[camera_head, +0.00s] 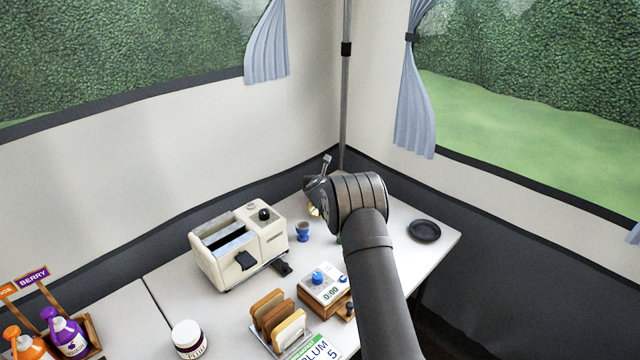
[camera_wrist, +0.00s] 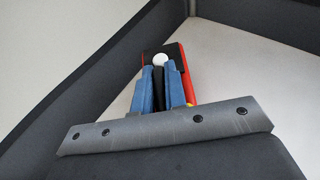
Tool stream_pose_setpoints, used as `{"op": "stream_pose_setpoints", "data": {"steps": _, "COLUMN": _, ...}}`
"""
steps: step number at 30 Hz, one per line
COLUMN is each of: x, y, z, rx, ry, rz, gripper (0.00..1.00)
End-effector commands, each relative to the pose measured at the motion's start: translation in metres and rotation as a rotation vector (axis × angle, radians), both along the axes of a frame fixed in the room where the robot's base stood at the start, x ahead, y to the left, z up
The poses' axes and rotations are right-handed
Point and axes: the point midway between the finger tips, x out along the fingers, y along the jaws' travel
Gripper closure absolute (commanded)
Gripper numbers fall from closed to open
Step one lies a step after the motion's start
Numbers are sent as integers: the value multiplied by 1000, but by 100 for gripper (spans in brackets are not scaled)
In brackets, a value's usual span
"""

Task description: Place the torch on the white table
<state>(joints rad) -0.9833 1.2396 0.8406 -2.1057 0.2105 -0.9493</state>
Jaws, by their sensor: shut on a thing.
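The white table (camera_head: 225,315) runs along the corner of the tent, and its bare pale top also fills much of the wrist view (camera_wrist: 235,70). In the wrist view my gripper (camera_wrist: 160,74) has its blue fingers shut on the torch (camera_wrist: 185,75), a red and black body with a white round part near the fingertips. The fingers hide part of it. I cannot tell whether it touches the table top or hangs just above it. In the head view my arm hides the fingers and most of what they hold, near the table's far corner.
A cream toaster (camera_head: 240,248) stands left of my arm, with a blue egg cup (camera_head: 302,231) beside it. A jar (camera_head: 187,338) stands at front left.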

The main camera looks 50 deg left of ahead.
Motion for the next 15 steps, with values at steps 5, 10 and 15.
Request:
{"op": "stream_pose_setpoints", "data": {"steps": 5, "x": 1, "y": 0, "z": -13, "rx": 3, "ry": -3, "rz": 0, "gripper": 100}}
{"op": "stream_pose_setpoints", "data": {"steps": 10, "x": 1, "y": 0, "z": -13, "rx": 4, "ry": -3, "rz": 0, "gripper": 100}}
{"op": "stream_pose_setpoints", "data": {"steps": 15, "x": 1, "y": 0, "z": -15, "rx": 3, "ry": -2, "rz": 0, "gripper": 100}}
